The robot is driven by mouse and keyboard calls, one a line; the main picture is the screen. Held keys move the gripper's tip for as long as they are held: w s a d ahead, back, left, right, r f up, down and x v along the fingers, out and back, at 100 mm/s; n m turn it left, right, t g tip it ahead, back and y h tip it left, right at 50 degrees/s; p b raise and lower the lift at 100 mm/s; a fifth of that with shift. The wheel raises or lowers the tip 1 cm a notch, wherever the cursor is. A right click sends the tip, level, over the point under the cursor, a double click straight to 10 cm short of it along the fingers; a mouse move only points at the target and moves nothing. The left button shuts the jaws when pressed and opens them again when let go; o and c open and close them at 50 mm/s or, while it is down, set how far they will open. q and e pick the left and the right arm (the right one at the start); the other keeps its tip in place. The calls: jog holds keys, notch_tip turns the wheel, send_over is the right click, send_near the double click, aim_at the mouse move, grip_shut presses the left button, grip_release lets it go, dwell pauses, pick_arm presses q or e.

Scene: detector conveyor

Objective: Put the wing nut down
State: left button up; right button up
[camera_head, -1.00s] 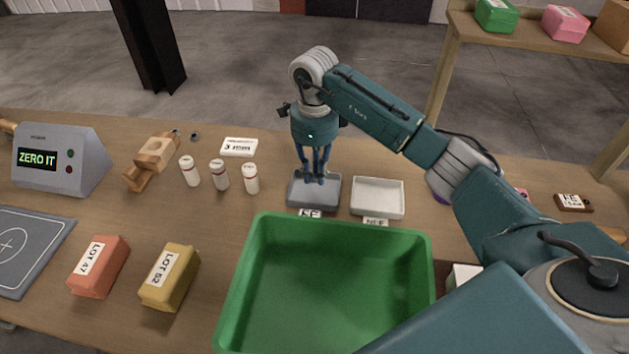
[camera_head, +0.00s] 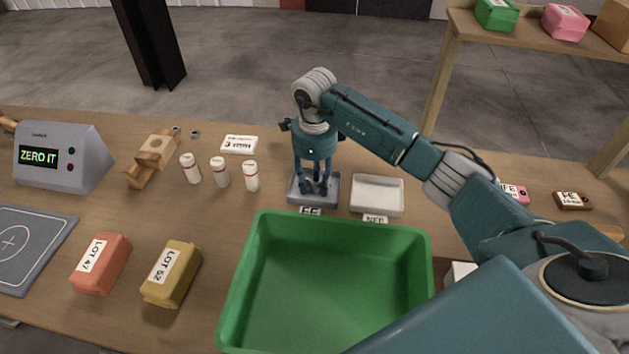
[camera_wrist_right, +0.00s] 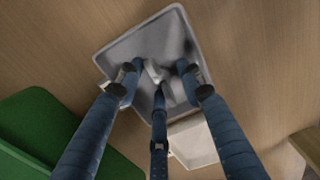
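The wing nut (camera_wrist_right: 155,71) is a small grey piece in the right wrist view. It appears to rest on the floor of the grey tray (camera_wrist_right: 152,38), between my fingers. The tray, with the FE label (camera_head: 310,211) in front, also shows in the head view (camera_head: 293,198). My right gripper (camera_head: 314,190) points straight down into this tray. Its three blue fingers are spread, and their tips (camera_wrist_right: 159,76) stand around the nut with gaps at the sides. In the head view the fingers hide the nut. My left gripper is not in view.
A white tray (camera_head: 377,194) stands just right of the grey one. A large green bin (camera_head: 330,300) is directly in front of both. White bottles (camera_head: 220,172) and a labelled white box (camera_head: 239,145) stand to the left. The table behind the trays is clear.

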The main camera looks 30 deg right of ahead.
aim_at(315, 187)
jog(key=shift+r, duration=0.1)
jog(key=shift+r, duration=0.2)
notch_tip(315, 187, up, 12)
jog(key=b, duration=0.2)
jog(key=shift+f+b, duration=0.15)
jog(key=shift+b, duration=0.25)
jog(key=shift+s+a, duration=0.1)
jog(key=shift+s, duration=0.05)
